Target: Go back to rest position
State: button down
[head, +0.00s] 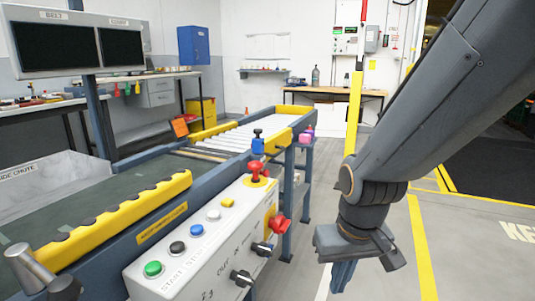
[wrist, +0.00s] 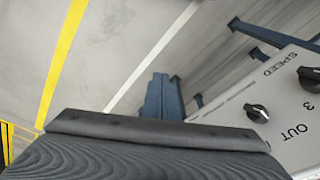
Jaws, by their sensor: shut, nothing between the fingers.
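My gripper (head: 343,276) hangs at the right of the head view, pointing down, with its blue fingers together and nothing between them. In the wrist view its blue fingers (wrist: 160,98) show past the dark wrist housing, over the floor. The white control box (head: 205,243) on the conveyor frame is left of my gripper and apart from it. The box's corner with its black knobs (wrist: 257,113) is at the right of the wrist view.
The conveyor (head: 120,205) with a yellow guard rail and rollers runs along the left. A red mushroom button (head: 258,170) and a red knob (head: 279,224) stick out of the box. A yellow post (head: 353,115) stands behind my arm. Floor with a yellow line (head: 420,245) is open at right.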

jog(key=s+a+r+n+g, duration=0.25)
jog(key=s+a+r, duration=0.25)
jog(key=s+a, duration=0.35)
jog(key=d+r+m+p, duration=0.4)
jog(key=d+r+p, duration=0.9)
jog(key=p, duration=1)
notch_tip(320, 180, up, 2)
jog(key=shift+s+d+r+t, duration=0.25)
jog(key=shift+s+t, duration=0.1)
jog(key=shift+s, duration=0.05)
jog(key=c, duration=2.5)
grip_release()
